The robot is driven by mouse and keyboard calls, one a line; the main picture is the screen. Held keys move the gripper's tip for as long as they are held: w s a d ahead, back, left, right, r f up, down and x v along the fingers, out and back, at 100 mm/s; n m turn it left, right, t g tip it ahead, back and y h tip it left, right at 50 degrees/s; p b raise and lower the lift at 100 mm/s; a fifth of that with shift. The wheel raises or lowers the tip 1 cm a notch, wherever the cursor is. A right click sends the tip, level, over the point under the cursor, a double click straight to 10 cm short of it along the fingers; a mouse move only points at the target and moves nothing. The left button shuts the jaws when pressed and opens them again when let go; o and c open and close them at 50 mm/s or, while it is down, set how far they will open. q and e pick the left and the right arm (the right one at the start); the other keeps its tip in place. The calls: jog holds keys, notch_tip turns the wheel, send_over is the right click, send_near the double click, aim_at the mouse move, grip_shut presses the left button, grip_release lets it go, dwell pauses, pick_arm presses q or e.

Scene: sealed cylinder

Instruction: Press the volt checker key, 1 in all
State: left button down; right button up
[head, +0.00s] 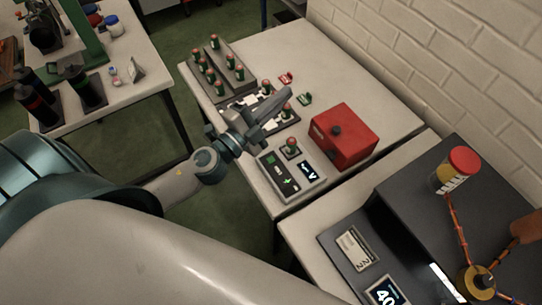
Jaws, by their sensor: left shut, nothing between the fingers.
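The volt checker (312,187) is a light grey box on the white table, in the middle of the head view. A dark panel with green marks (281,170) is on its left part, and a small dark display (309,171) with white marks is on its right. My left gripper (287,95) is shut and empty. It hangs above the table behind the checker, over a black and white tray, apart from the panel. My right gripper is not in view.
A red box with a black knob (355,140) stands right of the checker. A rack of several green cells (213,75) is at the back left. Red and green tags (304,99) lie nearby. A dark unit with a red-capped jar (455,170) is at right, by the brick wall.

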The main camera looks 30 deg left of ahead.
pick_arm(q)
jog(key=s+d+r+m+g+h, duration=0.1)
jog(key=d+r+m+g+h, duration=0.1)
jog(key=d+m+h, duration=0.4)
jog(key=m+g+y, duration=0.5)
jog(key=m+g, duration=0.6)
jog(key=m, duration=0.3)
send_over(271, 160)
jog(key=a, duration=0.1)
notch_tip(271, 160, down, 13)
jog(key=shift+s+p, duration=0.3)
jog(key=shift+s, duration=0.1)
jog(key=shift+f, duration=0.2)
jog(key=shift+h, duration=0.3)
notch_tip(271, 160, down, 7)
jog(key=b, duration=0.5)
jog(key=shift+b, duration=0.3)
jog(key=shift+f+b, duration=0.5)
jog(key=shift+f, duration=0.3)
